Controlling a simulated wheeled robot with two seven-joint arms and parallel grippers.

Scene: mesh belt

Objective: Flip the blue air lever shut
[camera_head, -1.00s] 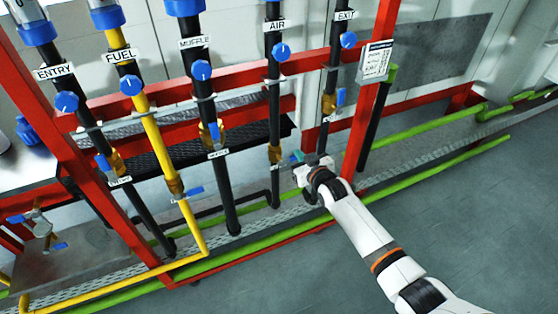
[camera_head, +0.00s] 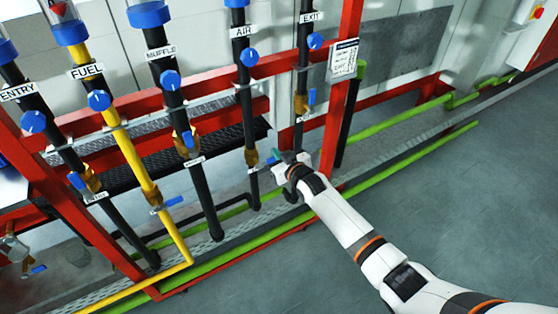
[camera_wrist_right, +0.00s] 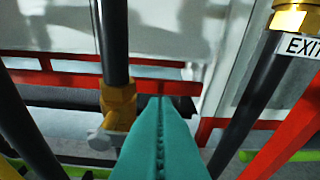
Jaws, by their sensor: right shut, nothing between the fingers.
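The pipe labelled AIR (camera_head: 247,112) is black and runs down to a brass valve (camera_head: 251,157). A small blue piece (camera_head: 271,159), seemingly its lever, shows between that valve and my right gripper (camera_head: 278,155), partly hidden by the fingers. In the right wrist view the brass valve (camera_wrist_right: 118,106) stands just left of my teal fingers (camera_wrist_right: 161,110), with a grey fitting (camera_wrist_right: 103,139) on its near side. My right gripper is shut and empty. I cannot tell whether the fingers touch the lever. My left gripper is out of view.
The EXIT pipe (camera_head: 303,75) and a red post (camera_head: 339,110) stand right of the air valve. The MUFFLE pipe (camera_head: 174,104) and the yellow FUEL pipe (camera_head: 118,132) are to the left. Green pipes run along the floor. Open grey floor (camera_head: 470,210) lies at the right.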

